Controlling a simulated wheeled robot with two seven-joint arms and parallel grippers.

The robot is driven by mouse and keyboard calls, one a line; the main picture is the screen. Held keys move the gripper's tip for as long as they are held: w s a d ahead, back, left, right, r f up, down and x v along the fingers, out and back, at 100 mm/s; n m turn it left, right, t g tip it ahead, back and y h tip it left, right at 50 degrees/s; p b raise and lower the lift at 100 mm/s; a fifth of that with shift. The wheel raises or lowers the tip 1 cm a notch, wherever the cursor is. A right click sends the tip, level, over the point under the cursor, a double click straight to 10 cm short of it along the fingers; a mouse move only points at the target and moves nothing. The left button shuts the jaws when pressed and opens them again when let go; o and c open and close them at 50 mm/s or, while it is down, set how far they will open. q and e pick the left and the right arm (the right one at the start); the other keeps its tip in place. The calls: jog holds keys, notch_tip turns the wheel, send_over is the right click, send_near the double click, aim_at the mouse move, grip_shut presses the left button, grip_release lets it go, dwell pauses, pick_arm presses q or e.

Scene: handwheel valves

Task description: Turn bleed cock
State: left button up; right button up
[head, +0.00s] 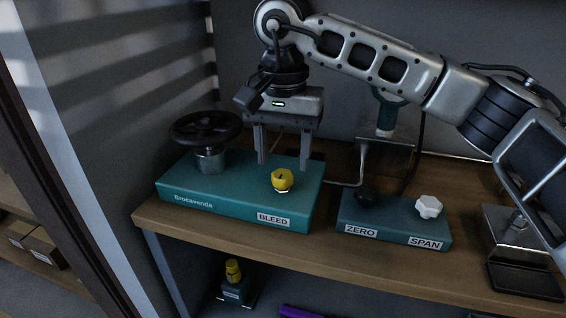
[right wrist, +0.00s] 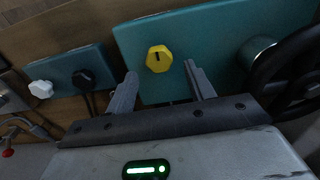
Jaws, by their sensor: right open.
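The bleed cock is a yellow knob (head: 282,179) on the right part of a teal block (head: 185,192), above a label reading BLEED (head: 273,219). In the right wrist view the yellow knob (right wrist: 159,58) has a dark pointer line and lies just beyond the fingertips, between their lines. My right gripper (head: 284,165) is open, pointing down above the block, slightly behind the knob in the head view. Its fingers (right wrist: 160,80) hold nothing, and I see no contact with the knob. My left gripper is not in view.
A black handwheel (head: 206,130) stands on the same block, left of my gripper. A smaller teal block (head: 393,218) to the right carries a black knob (head: 368,194) and a white knob (head: 429,207). A metal stand (head: 382,155) is behind. The wooden shelf edge (head: 330,264) runs in front.

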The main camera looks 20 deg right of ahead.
aim_at(283, 172)
pick_arm(q)
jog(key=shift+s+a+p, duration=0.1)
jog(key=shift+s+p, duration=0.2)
jog(key=shift+p, duration=0.55)
pick_arm(e)
notch_tip(283, 172, up, 13)
